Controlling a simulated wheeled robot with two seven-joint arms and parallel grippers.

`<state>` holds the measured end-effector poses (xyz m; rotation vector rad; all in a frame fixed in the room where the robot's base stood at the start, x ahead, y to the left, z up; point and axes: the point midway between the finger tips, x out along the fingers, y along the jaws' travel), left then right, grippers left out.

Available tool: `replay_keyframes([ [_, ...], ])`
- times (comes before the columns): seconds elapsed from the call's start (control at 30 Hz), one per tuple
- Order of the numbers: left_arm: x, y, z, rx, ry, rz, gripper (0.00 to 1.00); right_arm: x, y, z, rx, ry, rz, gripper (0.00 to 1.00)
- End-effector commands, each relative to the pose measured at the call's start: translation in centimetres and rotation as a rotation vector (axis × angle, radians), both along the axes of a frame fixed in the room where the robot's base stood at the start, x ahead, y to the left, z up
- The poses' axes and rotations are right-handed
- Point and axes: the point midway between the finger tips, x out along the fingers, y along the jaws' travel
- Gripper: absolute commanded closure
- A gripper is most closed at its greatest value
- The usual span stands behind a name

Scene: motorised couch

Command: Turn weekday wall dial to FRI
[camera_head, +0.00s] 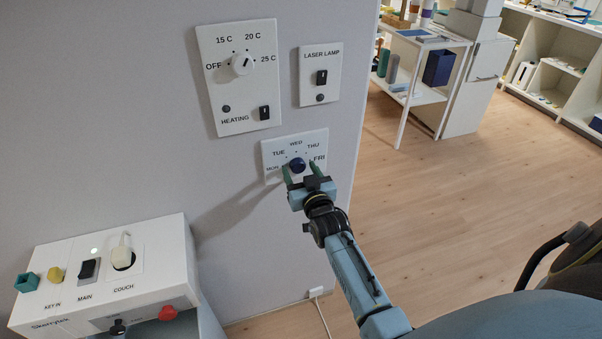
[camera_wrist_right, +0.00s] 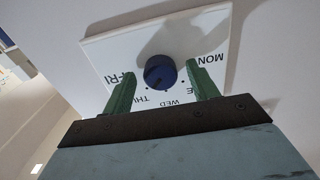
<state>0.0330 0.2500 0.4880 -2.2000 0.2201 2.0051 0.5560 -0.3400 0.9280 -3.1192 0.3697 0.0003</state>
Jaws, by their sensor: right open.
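The weekday wall dial is a dark blue round knob (camera_head: 297,164) on a white plate (camera_head: 267,151) marked MON, TUE, WED, THU and FRI. It also shows in the right wrist view (camera_wrist_right: 160,72), where the labels appear upside down. Which day its pointer faces is too small to tell for sure. My right gripper (camera_head: 301,172) is at the plate, with its green fingers open on either side of the knob. In the wrist view a gap shows between the knob and each finger. My left gripper is not in view.
A heating panel (camera_head: 236,100) with a knob and a laser lamp panel (camera_head: 320,85) are on the wall above. A white couch control box (camera_head: 65,258) stands at lower left. Shelves (camera_head: 470,85) stand at the back right, with open wooden floor before them.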

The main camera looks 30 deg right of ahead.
Motion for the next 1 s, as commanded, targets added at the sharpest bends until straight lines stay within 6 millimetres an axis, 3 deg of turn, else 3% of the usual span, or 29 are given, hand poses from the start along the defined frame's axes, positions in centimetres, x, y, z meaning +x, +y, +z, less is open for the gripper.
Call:
replay_keyframes([
  [0.2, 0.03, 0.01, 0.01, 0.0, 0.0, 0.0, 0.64, 0.0, -0.02, 0.01, -0.001, 0.0, 0.0, 0.44],
  [0.53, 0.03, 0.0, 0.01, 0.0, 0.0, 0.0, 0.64, -0.02, -0.01, 0.01, -0.001, 0.0, 0.0, 0.86],
  [1.0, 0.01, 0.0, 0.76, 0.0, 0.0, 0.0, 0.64, -0.02, 0.04, 0.08, 0.128, -0.029, 0.0, 0.86],
])
